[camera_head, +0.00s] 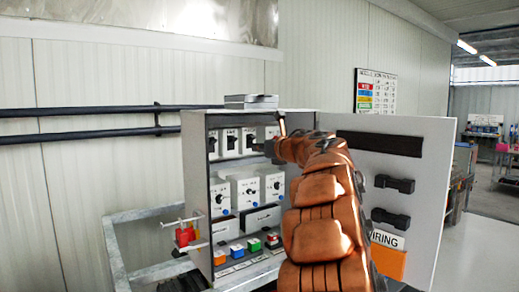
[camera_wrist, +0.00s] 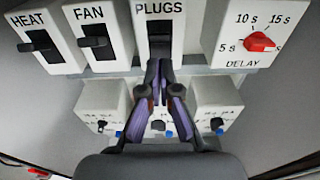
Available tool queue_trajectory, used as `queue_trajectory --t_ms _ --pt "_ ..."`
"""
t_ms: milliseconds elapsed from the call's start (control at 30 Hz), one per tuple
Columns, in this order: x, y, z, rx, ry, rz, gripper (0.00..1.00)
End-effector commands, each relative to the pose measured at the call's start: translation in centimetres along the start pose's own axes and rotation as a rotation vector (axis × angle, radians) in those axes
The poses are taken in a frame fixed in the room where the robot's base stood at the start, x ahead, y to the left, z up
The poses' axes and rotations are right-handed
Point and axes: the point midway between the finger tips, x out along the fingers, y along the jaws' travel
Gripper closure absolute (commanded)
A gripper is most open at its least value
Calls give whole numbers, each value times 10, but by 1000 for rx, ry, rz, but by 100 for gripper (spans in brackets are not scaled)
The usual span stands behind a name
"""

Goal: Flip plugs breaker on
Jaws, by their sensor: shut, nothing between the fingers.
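The plugs breaker (camera_wrist: 181,14) is a white box labelled PLUGS with a dark upright slot, at the top middle of the wrist view. My gripper (camera_wrist: 159,64) is shut and empty. Its fingertips are at the lower end of that slot; I cannot tell whether they touch the switch. The switch lever is not clearly visible, so its position is unclear. In the head view my gripper (camera_head: 268,147) reaches into the upper part of the open grey cabinet (camera_head: 195,165), and my arm hides the breaker there.
The heat breaker (camera_wrist: 39,43) and fan breaker (camera_wrist: 97,41) are to the left of the plugs breaker, and a delay dial (camera_wrist: 259,41) with a red knob is to its right. White knob boxes (camera_wrist: 103,107) are below. The open cabinet door (camera_head: 440,190) stands right of my arm.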

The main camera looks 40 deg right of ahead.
Motion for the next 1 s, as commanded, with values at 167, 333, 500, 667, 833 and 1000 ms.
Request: queue_trajectory --t_ms 167,333,500,667,833,1000 --pt "-2 3 -22 -1 0 4 100" --pt "-10 5 -26 -3 -2 6 100" --pt "-37 3 -1 -3 -1 5 100" --pt "-59 3 19 -4 -3 3 100" --pt "-74 3 32 -2 -1 6 100" --pt "-80 3 37 1 1 6 100"
